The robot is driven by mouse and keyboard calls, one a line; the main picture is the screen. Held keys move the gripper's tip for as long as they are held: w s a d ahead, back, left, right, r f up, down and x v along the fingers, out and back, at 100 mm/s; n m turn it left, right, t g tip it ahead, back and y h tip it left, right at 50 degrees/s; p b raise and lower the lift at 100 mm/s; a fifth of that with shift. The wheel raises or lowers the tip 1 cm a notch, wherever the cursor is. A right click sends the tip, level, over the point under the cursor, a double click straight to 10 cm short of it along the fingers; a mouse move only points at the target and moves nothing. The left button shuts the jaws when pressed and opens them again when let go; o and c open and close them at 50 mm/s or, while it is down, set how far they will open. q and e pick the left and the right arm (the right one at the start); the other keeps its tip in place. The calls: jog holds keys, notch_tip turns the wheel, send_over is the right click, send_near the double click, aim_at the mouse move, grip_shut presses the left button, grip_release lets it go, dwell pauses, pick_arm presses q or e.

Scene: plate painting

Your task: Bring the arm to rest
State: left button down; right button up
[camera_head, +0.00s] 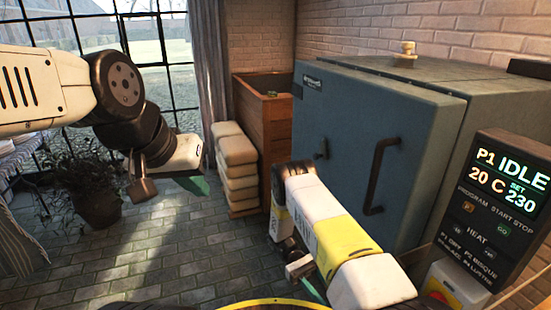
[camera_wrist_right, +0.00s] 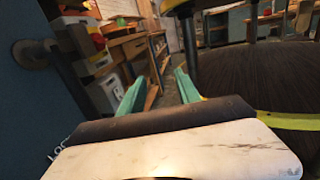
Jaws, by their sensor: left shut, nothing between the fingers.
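My left arm comes in from the left in the head view, raised in front of the window. Its gripper (camera_head: 195,185) has green fingers that are shut and empty, held above the floor. My right arm, white with a yellow band, is folded low in front of the kiln. In the right wrist view, the green fingers of my right gripper (camera_wrist_right: 159,92) stand apart with nothing between them. In the head view only a little green of that gripper shows low down; the rest is hidden by the arm.
A blue kiln (camera_head: 345,135) with its door closed stands at the right. Its control panel (camera_head: 495,205) reads IDLE, 20 C, set 230. A wooden crate (camera_head: 248,130), stacked pale blocks (camera_head: 237,165) and a potted plant (camera_head: 95,200) stand behind. The tiled floor (camera_head: 160,265) at left is clear.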

jog(key=w+r+m+t+y, duration=0.2)
jog(key=r+t+y, duration=0.25)
jog(key=r, duration=0.75)
jog(key=w+r+m+t+y, duration=0.1)
jog(key=w+r+t+y, duration=0.3)
jog(key=r, duration=0.8)
jog(key=s+r+m+t+y, duration=0.1)
jog(key=s+r+t, duration=0.4)
jog(key=r, duration=0.3)
jog(key=s+r+m+t+y, duration=0.1)
jog(key=s+r+t+y, duration=0.1)
jog(key=s+r+t, duration=0.3)
notch_tip(320, 180, up, 3)
jog(key=t, duration=0.3)
jog(key=shift+s+d, duration=0.15)
jog(key=shift+s, duration=0.15)
